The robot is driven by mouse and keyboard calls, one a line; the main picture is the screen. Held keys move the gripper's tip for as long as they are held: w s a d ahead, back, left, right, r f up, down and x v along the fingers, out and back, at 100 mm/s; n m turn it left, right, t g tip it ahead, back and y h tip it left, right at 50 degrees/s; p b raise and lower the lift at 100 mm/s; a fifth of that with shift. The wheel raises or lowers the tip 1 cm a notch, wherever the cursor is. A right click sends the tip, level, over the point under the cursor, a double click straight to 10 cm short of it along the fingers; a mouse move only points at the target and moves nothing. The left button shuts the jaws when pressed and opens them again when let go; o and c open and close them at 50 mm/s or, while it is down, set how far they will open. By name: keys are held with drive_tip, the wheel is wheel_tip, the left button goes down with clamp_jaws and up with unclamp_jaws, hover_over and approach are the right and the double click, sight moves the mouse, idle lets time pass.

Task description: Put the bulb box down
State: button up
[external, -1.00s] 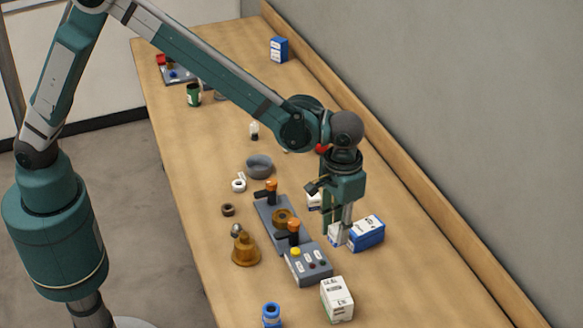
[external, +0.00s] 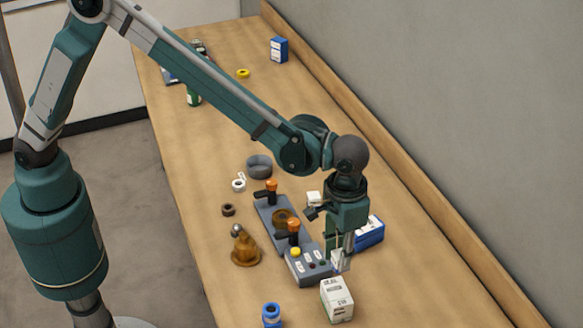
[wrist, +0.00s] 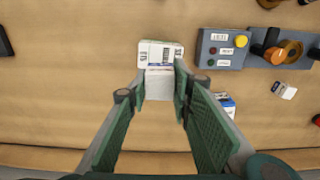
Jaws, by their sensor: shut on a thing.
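My gripper (wrist: 161,88) is shut on a small plain white box, which I take to be the bulb box (wrist: 160,84). In the external view, my gripper (external: 340,256) points down, and the small box (external: 338,259) shows partly at its fingertips. It is right of the grey control box and behind a larger white labelled box (external: 337,299). In the wrist view, the larger labelled box (wrist: 158,48) is just beyond the held box and seems to overlap it. I cannot tell whether they touch, or how high the held box is.
The grey control box (external: 308,267) with buttons is close on the left. Bare table (external: 420,290) lies right.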

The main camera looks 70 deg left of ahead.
drive_tip(key=shift+f, duration=2.85)
drive_tip(key=shift+f+p, duration=0.3)
drive_tip(key=shift+f, duration=1.55)
drive_tip(key=shift+f, duration=0.2)
drive_tip(key=o, duration=0.9)
drive_tip(key=shift+c, duration=0.2)
drive_tip(key=shift+r, duration=0.25)
wheel_tip(320, 180, up, 12)
drive_tip(key=shift+f+b, duration=0.1)
drive_tip(key=shift+b, duration=0.2)
